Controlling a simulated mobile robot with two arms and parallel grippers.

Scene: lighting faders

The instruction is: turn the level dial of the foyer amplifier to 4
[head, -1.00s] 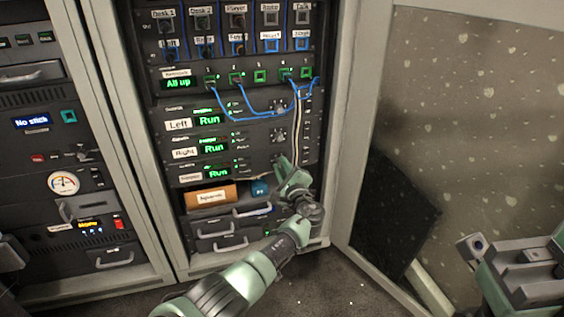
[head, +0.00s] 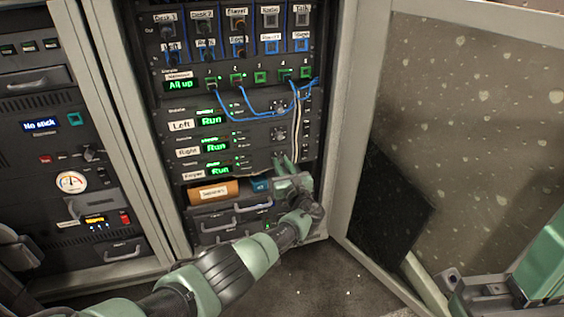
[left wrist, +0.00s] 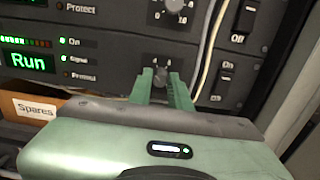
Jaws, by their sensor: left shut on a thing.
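The foyer amplifier (head: 217,171) is the lowest of three like units in the right rack, with a "Foyer" label and a green "Run" display. The display also shows in the left wrist view (left wrist: 29,62). Its level dial (left wrist: 160,74) is a small dark knob with a pale scale around it. My left gripper (head: 283,161) is shut on this dial, one finger on each side. The fingers hide parts of the scale and I cannot read the setting. My right gripper (head: 490,292) is at the lower right, far from the rack, partly cut off by the frame.
A "Spares" box (head: 213,191) and a blue item (head: 260,185) sit just below the amplifier. White cables (left wrist: 208,50) hang right of the dial, beside rocker switches (left wrist: 223,80). Blue patch cables (head: 250,116) loop above. An open door (head: 465,130) stands right.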

